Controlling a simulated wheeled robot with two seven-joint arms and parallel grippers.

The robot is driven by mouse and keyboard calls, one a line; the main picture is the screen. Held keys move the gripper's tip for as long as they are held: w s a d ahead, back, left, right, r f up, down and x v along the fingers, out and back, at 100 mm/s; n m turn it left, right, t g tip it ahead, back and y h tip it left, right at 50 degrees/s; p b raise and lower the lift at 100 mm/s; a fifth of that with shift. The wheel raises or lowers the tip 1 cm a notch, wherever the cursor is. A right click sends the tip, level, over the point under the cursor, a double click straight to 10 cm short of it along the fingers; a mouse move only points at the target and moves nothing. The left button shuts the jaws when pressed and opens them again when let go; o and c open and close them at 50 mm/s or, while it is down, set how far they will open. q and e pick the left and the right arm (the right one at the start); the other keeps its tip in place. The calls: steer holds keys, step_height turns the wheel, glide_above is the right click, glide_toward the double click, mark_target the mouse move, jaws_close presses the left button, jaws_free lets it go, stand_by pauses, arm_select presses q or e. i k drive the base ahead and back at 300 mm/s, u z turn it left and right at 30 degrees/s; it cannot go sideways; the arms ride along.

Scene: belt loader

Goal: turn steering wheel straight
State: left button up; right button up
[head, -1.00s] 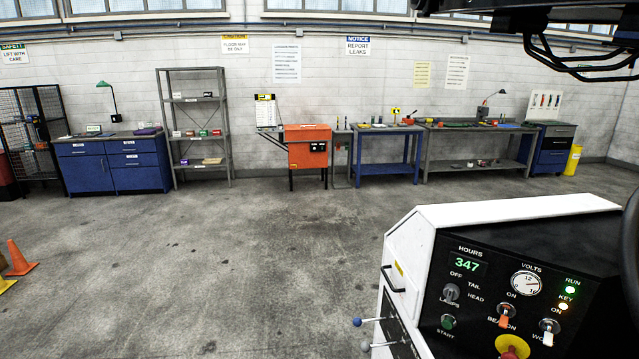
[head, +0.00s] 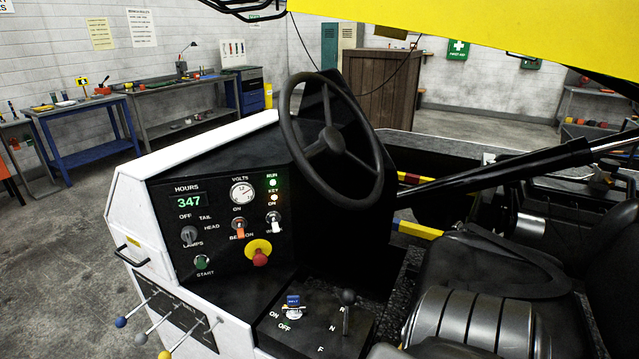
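The black steering wheel (head: 331,139) stands tilted at the right end of the dashboard in the head view. Three spokes show: one points up, one runs to the lower left and one to the lower right. The dashboard panel (head: 222,222) beside it carries an hours display reading 347, a volts gauge, lit green and amber lamps, switches and a red knob on a yellow disc. Neither of my grippers shows in this view.
A black seat (head: 480,290) is at the lower right, behind the wheel. A black lever (head: 347,312) stands on the lower console. A yellow overhead panel (head: 480,28) crosses the upper right. Coloured-knob levers (head: 150,322) stick out at the lower left. Workbenches (head: 85,135) line the wall.

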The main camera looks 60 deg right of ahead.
mark_target(331, 141)
steer(key=k, duration=0.5)
steer(key=u, duration=0.5)
steer(key=i, duration=0.65)
steer(key=z, duration=2.75)
